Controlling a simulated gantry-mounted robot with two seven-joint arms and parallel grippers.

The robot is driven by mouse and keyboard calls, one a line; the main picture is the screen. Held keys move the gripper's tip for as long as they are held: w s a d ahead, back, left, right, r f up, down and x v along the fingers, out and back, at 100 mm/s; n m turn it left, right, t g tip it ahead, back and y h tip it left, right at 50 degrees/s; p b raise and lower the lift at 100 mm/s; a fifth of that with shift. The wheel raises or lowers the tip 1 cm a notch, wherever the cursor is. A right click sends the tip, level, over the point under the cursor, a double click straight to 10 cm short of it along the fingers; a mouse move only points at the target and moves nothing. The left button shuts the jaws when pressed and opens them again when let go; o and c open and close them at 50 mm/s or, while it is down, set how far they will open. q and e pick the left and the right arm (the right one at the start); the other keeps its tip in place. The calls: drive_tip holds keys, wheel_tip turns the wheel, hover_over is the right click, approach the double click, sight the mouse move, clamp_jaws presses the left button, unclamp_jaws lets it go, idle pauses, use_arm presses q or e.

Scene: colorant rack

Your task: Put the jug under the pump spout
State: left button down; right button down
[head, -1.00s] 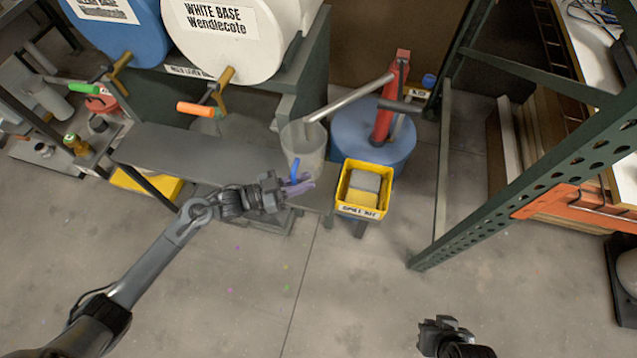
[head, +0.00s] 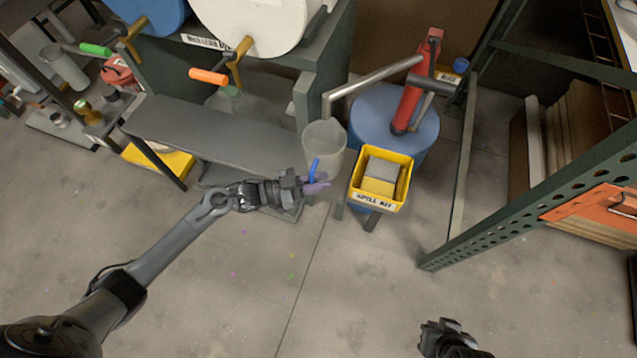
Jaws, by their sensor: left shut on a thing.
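The jug (head: 323,145) is a translucent grey vessel, upright, with a blue handle (head: 314,170) facing me. My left gripper (head: 314,185) is shut on this handle at the jug's near side. The pump spout (head: 372,78) is a grey pipe running left from the red hand pump (head: 410,95) on a blue drum (head: 425,130). Its bent-down end lies over the jug's mouth in the picture; I cannot tell the height gap. I cannot tell whether the jug's base rests on the support. My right gripper (head: 440,330) is at the bottom, empty, its fingers unclear.
A yellow spill kit bin (head: 380,180) stands right of the jug, close to it. A grey shelf (head: 215,137) lies to the left below the white drum (head: 255,22) and its orange-handled tap (head: 210,76). A green rack upright (head: 530,195) stands at right. The near floor is clear.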

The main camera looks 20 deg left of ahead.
use_arm(q)
drive_tip(key=shift+f, duration=0.4)
drive_tip(key=c, duration=1.1)
unclamp_jaws()
drive_tip(key=shift+o, duration=0.2)
drive_tip(key=p+v, duration=0.3)
drive_tip(key=v, duration=0.9)
drive_tip(key=d+f+n+y, duration=0.2)
drive_tip(key=d+y, duration=0.4)
drive_tip(key=y, duration=0.1)
drive_tip(key=s+a+r+n+g+y, duration=0.1)
drive_tip(key=s+r+n+g+y, duration=0.1)
drive_tip(key=s, duration=0.6)
drive_tip(key=s+a+r+n+g+y, duration=0.2)
drive_tip(key=s+r+n+g+y, duration=0.1)
drive_tip(key=s, duration=0.5)
drive_tip(key=shift+s+r+n+g+y, duration=0.15)
drive_tip(key=shift+r+n+g+y, duration=0.15)
drive_tip(key=shift+n+g+y, duration=0.65)
